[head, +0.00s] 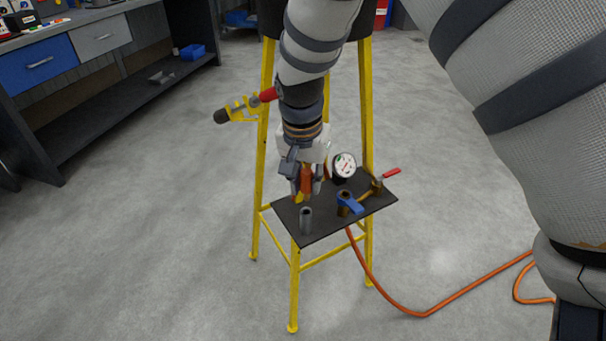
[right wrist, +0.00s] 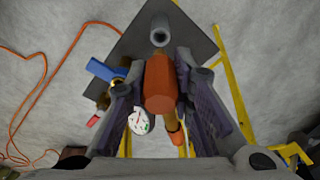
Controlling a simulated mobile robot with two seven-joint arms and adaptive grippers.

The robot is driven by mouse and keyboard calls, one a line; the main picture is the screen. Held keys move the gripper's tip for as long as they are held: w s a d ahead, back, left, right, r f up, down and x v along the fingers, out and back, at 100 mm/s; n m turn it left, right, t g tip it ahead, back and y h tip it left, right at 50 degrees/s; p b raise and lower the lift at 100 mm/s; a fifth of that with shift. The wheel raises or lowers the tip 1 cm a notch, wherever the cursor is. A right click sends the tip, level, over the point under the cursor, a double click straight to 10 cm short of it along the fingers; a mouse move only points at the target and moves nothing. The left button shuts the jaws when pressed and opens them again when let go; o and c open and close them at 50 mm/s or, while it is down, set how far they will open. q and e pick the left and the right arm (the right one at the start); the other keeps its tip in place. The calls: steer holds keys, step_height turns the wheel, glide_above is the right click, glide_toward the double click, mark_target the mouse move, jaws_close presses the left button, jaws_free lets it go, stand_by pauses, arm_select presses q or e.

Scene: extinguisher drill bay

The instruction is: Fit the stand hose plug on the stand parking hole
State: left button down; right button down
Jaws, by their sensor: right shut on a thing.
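My right gripper (head: 307,190) is shut on the orange hose plug (head: 306,178), above the dark shelf of the yellow stand. In the right wrist view the plug (right wrist: 160,84) sits between the two fingers (right wrist: 160,65). The parking hole is likely the open top of an upright grey tube (head: 306,221) on the shelf's front left part. The tube (right wrist: 160,30) also shows in the right wrist view, beyond the plug's end. The plug appears apart from the tube, not in it. My left gripper is not in view.
The shelf (head: 283,210) also carries a round gauge (head: 344,165), a blue-handled valve (head: 350,205) and a red handle (head: 391,173), right of my gripper. A yellow fitting (head: 240,112) is at the left leg. An orange hose (head: 420,315) runs over the floor.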

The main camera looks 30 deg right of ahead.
steer(key=shift+f, duration=0.95)
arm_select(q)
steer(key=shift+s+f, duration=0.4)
arm_select(e)
steer(key=shift+r, duration=0.15)
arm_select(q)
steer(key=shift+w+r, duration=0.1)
arm_select(e)
steer(key=shift+a+f, duration=0.1)
steer(key=shift+f, duration=0.1)
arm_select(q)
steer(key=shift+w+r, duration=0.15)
arm_select(e)
steer(key=shift+f, duration=0.25)
steer(key=shift+f, duration=1.1)
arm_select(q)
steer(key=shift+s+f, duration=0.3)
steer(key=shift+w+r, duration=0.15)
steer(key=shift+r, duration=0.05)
arm_select(e)
steer(key=shift+r, duration=0.1)
